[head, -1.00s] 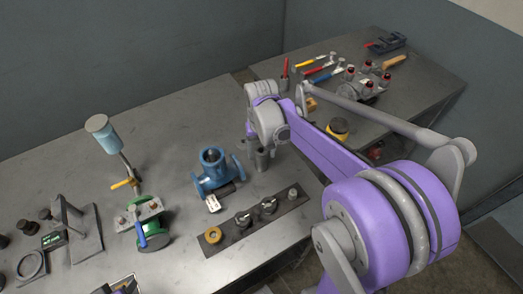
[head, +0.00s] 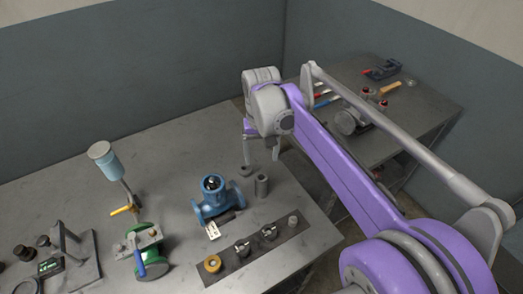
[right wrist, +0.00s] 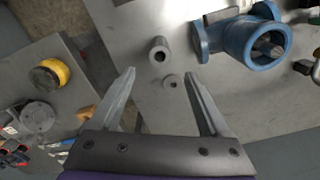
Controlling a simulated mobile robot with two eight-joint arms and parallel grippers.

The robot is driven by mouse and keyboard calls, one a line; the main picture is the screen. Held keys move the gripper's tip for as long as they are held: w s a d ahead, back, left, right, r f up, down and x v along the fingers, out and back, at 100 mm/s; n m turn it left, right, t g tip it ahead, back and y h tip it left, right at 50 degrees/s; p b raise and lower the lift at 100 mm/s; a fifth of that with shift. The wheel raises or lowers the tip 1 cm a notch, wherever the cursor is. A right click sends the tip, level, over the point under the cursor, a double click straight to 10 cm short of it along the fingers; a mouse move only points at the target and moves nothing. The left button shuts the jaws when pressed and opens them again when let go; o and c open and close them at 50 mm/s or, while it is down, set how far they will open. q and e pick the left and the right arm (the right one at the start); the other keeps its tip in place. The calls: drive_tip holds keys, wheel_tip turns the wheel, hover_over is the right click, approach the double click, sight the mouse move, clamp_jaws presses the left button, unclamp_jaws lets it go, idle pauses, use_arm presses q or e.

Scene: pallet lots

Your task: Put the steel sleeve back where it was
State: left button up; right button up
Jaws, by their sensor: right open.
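The steel sleeve, a grey hollow cylinder (head: 261,185), stands upright on the near bench, right of the blue valve body (head: 212,200). In the right wrist view the sleeve (right wrist: 159,50) shows its open bore, just beyond my fingertips. A small grey ring (head: 245,170) lies beside it; the wrist view shows this ring (right wrist: 171,81) between my fingers in the picture. My right gripper (head: 261,157) is open and empty above the bench, with the sleeve apart from its fingers. The blue valve body (right wrist: 257,40) has a metal part in its bore. My left gripper is out of view.
A dark strip (head: 225,262) along the front edge carries a brass ring, two metal fittings and a small cylinder. A green valve (head: 148,238) and a grey stand (head: 82,248) are at left. A second bench (head: 420,105) with tools lies behind my arm.

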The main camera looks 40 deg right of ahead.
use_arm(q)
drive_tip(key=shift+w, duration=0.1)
use_arm(e)
drive_tip(key=s+a+f+n+t, duration=0.2)
drive_tip(key=s+a+f, duration=0.1)
drive_tip(key=s+a, duration=0.1)
drive_tip(key=s+a+f+n+t, duration=0.1)
drive_tip(key=s+a+f+n, duration=0.1)
drive_tip(key=a, duration=0.3)
drive_tip(key=s+a+f+n+t, duration=0.1)
drive_tip(key=s+a+f+t, duration=0.1)
drive_tip(key=s+a+f, duration=0.2)
drive_tip(key=shift+s+a+f+n+t, duration=0.15)
drive_tip(key=shift+s+f+n+t, duration=0.2)
drive_tip(key=shift+s+f, duration=0.35)
drive_tip(key=shift+r, duration=0.1)
drive_tip(key=shift+s, duration=0.1)
